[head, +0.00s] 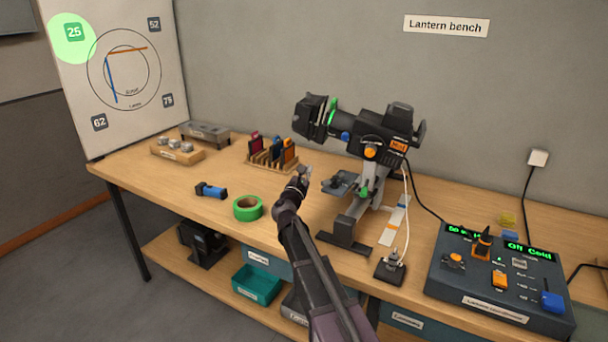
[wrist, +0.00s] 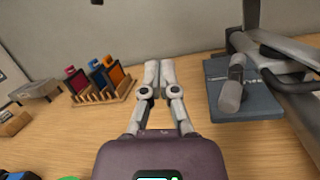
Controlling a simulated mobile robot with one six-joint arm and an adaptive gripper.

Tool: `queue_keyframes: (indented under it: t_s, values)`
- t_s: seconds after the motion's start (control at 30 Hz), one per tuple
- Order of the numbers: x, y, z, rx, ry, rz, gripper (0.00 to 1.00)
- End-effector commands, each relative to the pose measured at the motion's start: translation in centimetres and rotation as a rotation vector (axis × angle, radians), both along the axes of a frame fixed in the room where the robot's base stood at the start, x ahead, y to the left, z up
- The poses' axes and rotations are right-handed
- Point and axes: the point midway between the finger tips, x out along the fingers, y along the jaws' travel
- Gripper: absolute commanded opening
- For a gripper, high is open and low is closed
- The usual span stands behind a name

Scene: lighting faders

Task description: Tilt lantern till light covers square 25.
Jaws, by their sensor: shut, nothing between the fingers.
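The black lantern (head: 372,135) stands on its stand on the bench, its front end pointing left toward the white board (head: 150,92). A round green light spot (head: 62,48) lies on the board's upper left and covers the green square 25 (head: 74,32). An orange knob (head: 370,151) is on the lantern's side. My gripper (head: 305,172) is shut and empty, to the left of the stand and below the lantern's front. In the wrist view its two fingers (wrist: 158,72) are together, with nothing between them.
A rack of coloured pieces (head: 270,152) stands behind my gripper; green tape (head: 248,207) and a blue torch (head: 211,190) lie to the left. A control desk (head: 500,275) is at the right. A small platform (wrist: 243,95) is right of my fingers.

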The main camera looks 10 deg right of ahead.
Motion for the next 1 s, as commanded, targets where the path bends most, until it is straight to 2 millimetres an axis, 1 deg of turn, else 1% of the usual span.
queue_keyframes:
  t_s: [0.03, 0.37, 0.4, 0.43, 0.7, 1.0]
  values:
    - [1.0, -0.4, 0.4, 0.000, 0.000, -0.001, 0.00]
    - [5.3, -2.7, 1.6, -0.001, 0.000, 0.001, 0.00]
    - [4.8, -2.7, 2.2, -0.001, 0.000, 0.002, 0.00]
    - [4.7, -2.7, 2.4, -0.001, 0.000, 0.002, 0.00]
    - [4.4, -3.1, 4.3, -0.001, 0.000, 0.002, 0.00]
    - [4.3, -3.3, 5.2, -0.001, 0.000, 0.003, 0.00]
